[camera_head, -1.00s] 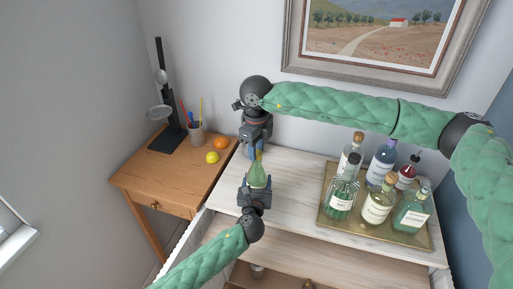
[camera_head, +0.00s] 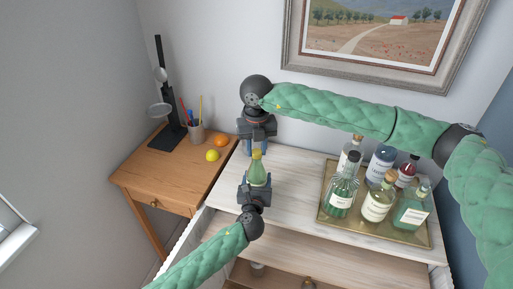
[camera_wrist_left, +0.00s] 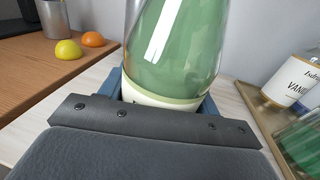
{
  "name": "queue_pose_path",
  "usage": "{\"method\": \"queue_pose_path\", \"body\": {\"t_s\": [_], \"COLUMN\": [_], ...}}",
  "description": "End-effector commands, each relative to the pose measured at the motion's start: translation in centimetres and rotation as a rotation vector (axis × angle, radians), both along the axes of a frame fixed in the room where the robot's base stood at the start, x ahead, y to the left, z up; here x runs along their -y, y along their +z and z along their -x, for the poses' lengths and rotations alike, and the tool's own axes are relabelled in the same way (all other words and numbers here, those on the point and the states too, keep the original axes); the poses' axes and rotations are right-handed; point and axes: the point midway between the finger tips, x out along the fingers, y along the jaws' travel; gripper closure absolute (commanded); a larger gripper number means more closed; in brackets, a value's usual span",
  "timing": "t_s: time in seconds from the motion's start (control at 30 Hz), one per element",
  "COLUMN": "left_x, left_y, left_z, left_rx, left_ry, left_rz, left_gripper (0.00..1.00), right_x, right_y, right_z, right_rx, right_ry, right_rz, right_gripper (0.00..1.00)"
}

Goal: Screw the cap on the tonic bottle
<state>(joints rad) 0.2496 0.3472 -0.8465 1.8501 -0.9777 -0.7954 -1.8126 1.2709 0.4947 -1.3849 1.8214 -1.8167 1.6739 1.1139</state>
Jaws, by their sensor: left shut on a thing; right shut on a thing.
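The tonic bottle (camera_head: 258,174) is green and stands upright at the left part of the pale cabinet top. In the left wrist view its green body and pale label (camera_wrist_left: 165,98) fill the middle. My left gripper (camera_head: 254,186) is shut on its lower body. The yellow-gold cap (camera_head: 257,154) shows at the top of the bottle's neck. My right gripper (camera_head: 256,148) points down from above and is shut on the cap. The contact between cap and neck is too small to judge, so I cannot tell how tightly it sits.
A brass tray (camera_head: 385,233) with several bottles stands to the right on the cabinet top. A wooden side table (camera_head: 150,176) at the left holds a lemon (camera_head: 212,155), an orange (camera_head: 221,140) and a pen cup (camera_head: 196,134). Bare cabinet top lies between the bottle and tray.

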Motion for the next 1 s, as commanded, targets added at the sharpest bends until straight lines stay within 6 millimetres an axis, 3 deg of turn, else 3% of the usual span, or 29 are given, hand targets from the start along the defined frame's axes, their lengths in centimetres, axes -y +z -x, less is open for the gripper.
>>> {"method": "queue_pose_path", "body": {"t_s": [1.0], "left_x": [0.14], "left_y": [-0.09], "left_z": [0.13], "left_rx": [-0.001], "left_ry": [-0.003], "left_rz": [-0.002], "left_gripper": [1.00], "right_x": [0.11], "right_y": [0.03], "right_z": [-0.07], "right_rx": [0.000], "right_ry": [-1.489], "right_rz": [-0.004], "right_gripper": [0.92]}}
